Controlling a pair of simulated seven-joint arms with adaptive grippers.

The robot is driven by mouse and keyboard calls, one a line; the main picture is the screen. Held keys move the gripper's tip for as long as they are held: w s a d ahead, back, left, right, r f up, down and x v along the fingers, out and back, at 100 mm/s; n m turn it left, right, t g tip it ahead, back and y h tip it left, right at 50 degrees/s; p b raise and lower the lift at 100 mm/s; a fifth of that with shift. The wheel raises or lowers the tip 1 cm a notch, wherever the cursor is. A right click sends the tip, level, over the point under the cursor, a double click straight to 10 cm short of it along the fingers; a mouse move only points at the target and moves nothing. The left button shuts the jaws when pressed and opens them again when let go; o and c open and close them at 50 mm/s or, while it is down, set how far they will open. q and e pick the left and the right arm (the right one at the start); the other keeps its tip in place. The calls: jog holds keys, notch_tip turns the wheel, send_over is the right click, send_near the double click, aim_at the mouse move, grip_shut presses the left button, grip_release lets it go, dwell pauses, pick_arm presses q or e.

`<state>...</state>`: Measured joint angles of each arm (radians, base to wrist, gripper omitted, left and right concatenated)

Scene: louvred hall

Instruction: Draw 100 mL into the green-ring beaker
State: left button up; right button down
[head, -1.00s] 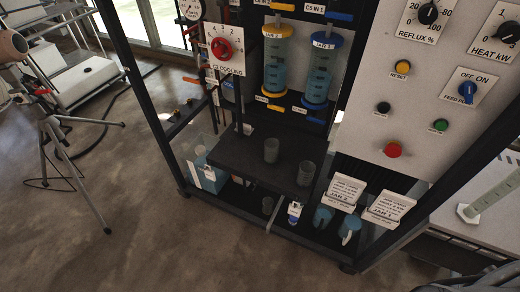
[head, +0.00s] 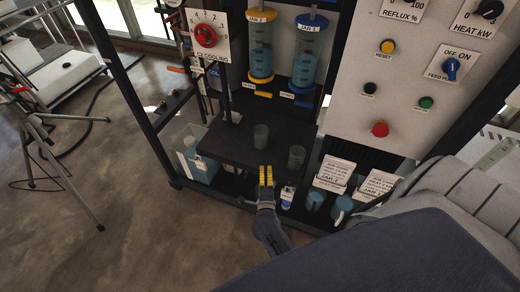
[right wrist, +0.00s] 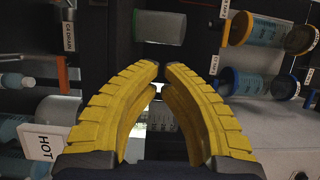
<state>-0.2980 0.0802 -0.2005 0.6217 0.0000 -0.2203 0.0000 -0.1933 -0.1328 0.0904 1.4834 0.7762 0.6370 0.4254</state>
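Two greyish clear beakers stand on the dark shelf (head: 225,150): a left one (head: 261,137) and a right one (head: 296,157). In the right wrist view the fingertips (right wrist: 163,72) nearly meet, with no object clearly held. A greyish beaker (right wrist: 160,28) lies beyond the tips there. Jar 2 (head: 261,50), yellow-capped, and Jar 1 (head: 307,58), blue-capped, hold blue liquid above. My left gripper is not in view.
A panel at right carries a feed pump switch (head: 451,68) and a red button (head: 380,129). A clear tank (head: 195,160) stands left. A frame post (head: 117,70) borders the rig.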

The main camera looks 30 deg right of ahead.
aim_at(264, 142)
jog(key=x, duration=1.3)
jog(key=shift+w, duration=0.25)
jog(key=shift+w, duration=0.1)
